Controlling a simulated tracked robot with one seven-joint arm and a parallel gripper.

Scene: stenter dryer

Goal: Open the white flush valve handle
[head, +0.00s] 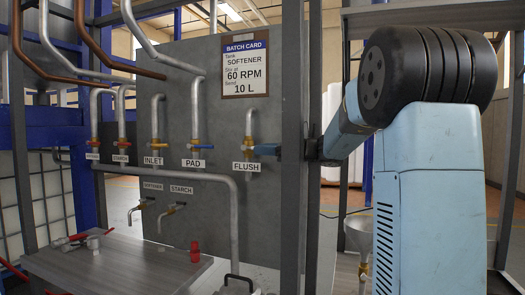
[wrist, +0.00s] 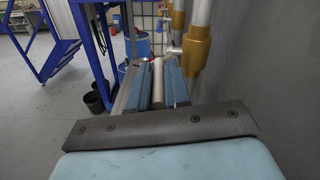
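The flush valve (head: 249,145) is a brass fitting on a grey pipe above the FLUSH label on the grey panel. In the wrist view its brass body (wrist: 196,50) stands just beyond and to the right of my fingertips. My gripper (head: 265,150) reaches in from the right at the valve, its blue fingers level with the brass. In the wrist view a pale white bar, the flush valve handle (wrist: 157,82), lies lengthwise between my two fingers (wrist: 157,95), which press close on both sides. In the head view the handle is hidden by my fingers.
To the left are the INLET valve (head: 155,144) and the PAD valve (head: 196,146) with its blue handle. A dark upright post (head: 291,140) stands right of the flush valve. A batch card (head: 245,68) hangs above. A grey bench (head: 120,262) is below left.

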